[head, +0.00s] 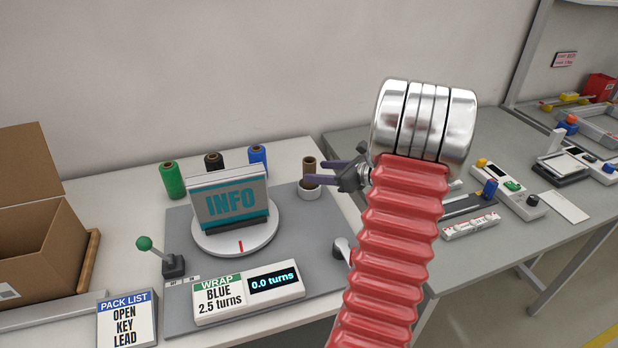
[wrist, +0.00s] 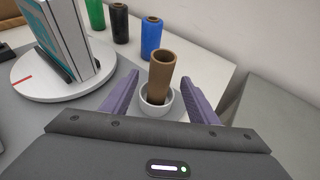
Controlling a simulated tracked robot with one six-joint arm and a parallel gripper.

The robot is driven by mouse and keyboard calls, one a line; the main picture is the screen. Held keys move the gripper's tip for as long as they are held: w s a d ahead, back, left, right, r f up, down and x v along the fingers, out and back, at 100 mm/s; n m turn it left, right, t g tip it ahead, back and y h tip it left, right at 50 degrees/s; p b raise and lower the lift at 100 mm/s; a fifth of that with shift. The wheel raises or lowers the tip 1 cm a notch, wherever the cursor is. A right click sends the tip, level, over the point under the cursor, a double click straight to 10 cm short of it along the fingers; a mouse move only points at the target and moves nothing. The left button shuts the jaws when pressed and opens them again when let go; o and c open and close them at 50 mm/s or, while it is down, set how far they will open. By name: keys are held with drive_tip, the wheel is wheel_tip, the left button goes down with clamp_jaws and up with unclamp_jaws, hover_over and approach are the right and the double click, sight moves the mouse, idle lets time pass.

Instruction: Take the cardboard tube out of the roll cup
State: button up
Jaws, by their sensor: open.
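The brown cardboard tube (wrist: 161,72) stands in the white roll cup (wrist: 153,108), leaning slightly, with its upper part above the rim. In the head view the tube (head: 309,167) and cup (head: 310,193) are at the right edge of the grey mat, partly hidden by a finger. My gripper (head: 318,178) is open, reaching in from the right. In the wrist view my gripper's purple fingers (wrist: 160,95) are on either side of the tube, with gaps between. I cannot tell whether the tube lies fully between the fingertips in depth.
A turntable (head: 235,237) with an INFO box (head: 231,203) stands left of the cup. Green (head: 172,181), black (head: 213,163) and blue (head: 258,159) rolls stand behind it. A green-knobbed lever (head: 146,244) and a crank (head: 342,247) are nearby. The wall is behind.

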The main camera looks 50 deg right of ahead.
sight(315, 171)
drive_tip(key=shift+x, duration=1.9)
drive_tip(key=shift+x, duration=2.65)
drive_tip(key=shift+c, duration=0.4)
drive_tip(key=c, duration=1)
